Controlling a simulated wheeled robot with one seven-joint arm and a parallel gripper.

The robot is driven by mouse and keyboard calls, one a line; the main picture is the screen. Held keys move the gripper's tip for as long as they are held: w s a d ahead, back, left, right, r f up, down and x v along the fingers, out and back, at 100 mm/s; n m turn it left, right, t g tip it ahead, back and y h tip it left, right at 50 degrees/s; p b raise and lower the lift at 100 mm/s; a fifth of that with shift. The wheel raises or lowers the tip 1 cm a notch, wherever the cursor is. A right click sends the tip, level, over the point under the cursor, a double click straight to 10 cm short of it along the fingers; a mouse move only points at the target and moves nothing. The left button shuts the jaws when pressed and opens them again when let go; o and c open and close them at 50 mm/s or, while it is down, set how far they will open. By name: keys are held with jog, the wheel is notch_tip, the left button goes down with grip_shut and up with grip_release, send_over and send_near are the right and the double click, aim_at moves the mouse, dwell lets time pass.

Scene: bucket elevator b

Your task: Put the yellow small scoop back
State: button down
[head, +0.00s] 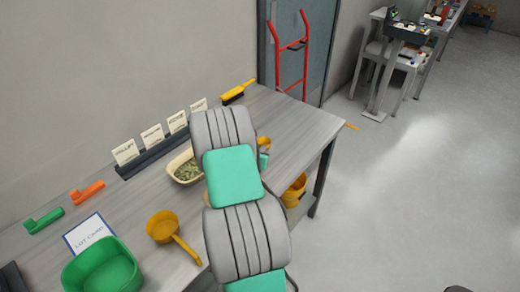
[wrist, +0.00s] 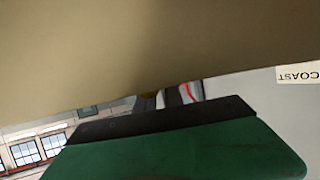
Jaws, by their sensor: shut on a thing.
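A yellow small scoop (head: 265,142) shows partly past my arm in the head view, over the right part of the bench. My gripper (head: 264,158) is just below it, mostly hidden behind the arm, and is shut on it. In the wrist view a dull yellow-brown surface, likely the scoop (wrist: 140,50), fills the upper part very close to the camera. The grip itself is not clearly visible. A second, larger yellow scoop (head: 162,227) lies on the bench to the left of my arm, its handle pointing to the lower right.
The bench (head: 290,125) carries a cream bowl of green pieces (head: 184,169), a card rack (head: 150,157), a yellow brush (head: 237,92), a green tub (head: 105,267) and a lot card (head: 88,233). A yellow container (head: 294,190) sits below. The bench's right end is clear.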

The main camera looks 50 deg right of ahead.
jog(key=shift+f+b, duration=0.65)
jog(key=shift+b, duration=0.1)
jog(key=c, duration=1.4)
grip_release()
